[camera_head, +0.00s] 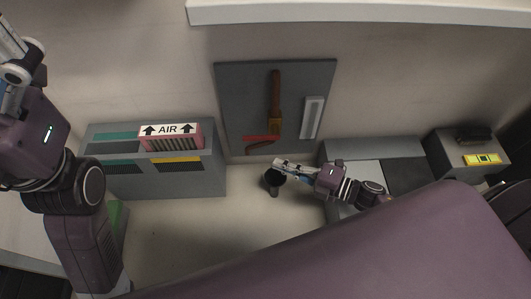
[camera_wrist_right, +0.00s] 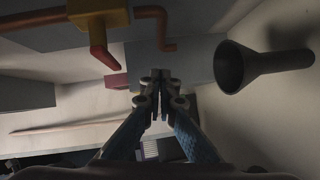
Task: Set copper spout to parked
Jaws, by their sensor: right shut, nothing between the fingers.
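A copper pipe (camera_head: 275,88) runs down a grey wall panel (camera_head: 232,90) to a brass block (camera_head: 275,125). A red lever (camera_head: 260,138) sticks out to the left of the block, and a copper spout (camera_head: 257,148) shows just below the lever. In the right wrist view, the copper spout (camera_wrist_right: 155,14) bends down beside the yellow brass block (camera_wrist_right: 101,17) and the red lever (camera_wrist_right: 100,52). My right gripper (camera_head: 279,162) is shut and empty, below and apart from the spout; its closed fingertips (camera_wrist_right: 160,76) show in the wrist view. My left gripper is partly cut off at the upper left, its fingertips unclear.
A dark funnel (camera_head: 273,181) is close to my right gripper; it also shows in the wrist view (camera_wrist_right: 260,66). A light bar (camera_head: 312,117) is on the panel. A grey unit (camera_head: 440,152) stands at right.

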